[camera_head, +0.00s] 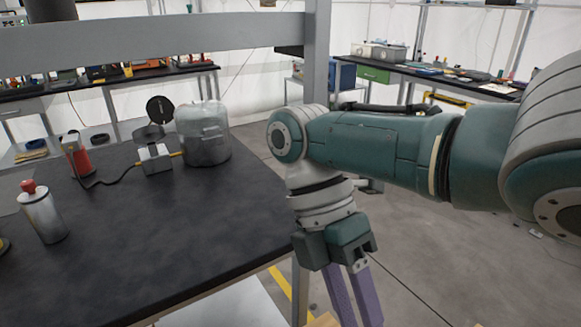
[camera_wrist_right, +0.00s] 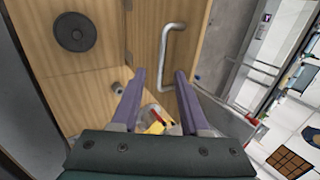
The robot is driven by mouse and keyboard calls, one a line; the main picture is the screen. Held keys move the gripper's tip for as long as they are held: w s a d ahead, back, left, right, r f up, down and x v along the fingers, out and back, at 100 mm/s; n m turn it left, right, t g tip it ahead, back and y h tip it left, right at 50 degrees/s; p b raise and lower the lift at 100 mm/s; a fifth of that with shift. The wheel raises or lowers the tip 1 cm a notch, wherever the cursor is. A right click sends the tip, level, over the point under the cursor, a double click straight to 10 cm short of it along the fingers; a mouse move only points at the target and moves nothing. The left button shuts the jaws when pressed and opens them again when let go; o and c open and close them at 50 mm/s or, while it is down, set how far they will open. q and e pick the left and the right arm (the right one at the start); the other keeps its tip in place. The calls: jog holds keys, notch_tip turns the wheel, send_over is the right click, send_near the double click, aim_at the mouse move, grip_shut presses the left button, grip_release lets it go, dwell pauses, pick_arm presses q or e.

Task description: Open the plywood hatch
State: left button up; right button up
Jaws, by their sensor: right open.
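The plywood hatch (camera_wrist_right: 146,30) shows in the right wrist view as a light wood panel with a bent metal bar handle (camera_wrist_right: 165,52). A narrow gap or edge runs along the panel's left side, and it looks shut. My right gripper (camera_wrist_right: 160,73) is open and empty, with its two purple fingers pointing toward the handle. The handle's lower end appears between the fingertips; I cannot tell how far off it is. In the head view the right gripper (camera_head: 357,298) hangs pointing down beside the black table. A small piece of wood (camera_head: 325,320) shows at the bottom edge there.
The black table (camera_head: 150,245) fills the left, holding a metal pot (camera_head: 203,135), a small grey box (camera_head: 155,158) with a cable and a metal canister (camera_head: 42,212). A grey post (camera_head: 316,60) stands behind my right arm. Wood with a black disc (camera_wrist_right: 75,32) adjoins the hatch.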

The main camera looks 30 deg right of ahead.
jog(key=v, duration=0.3)
jog(key=shift+r, duration=0.1)
dwell(0.3)
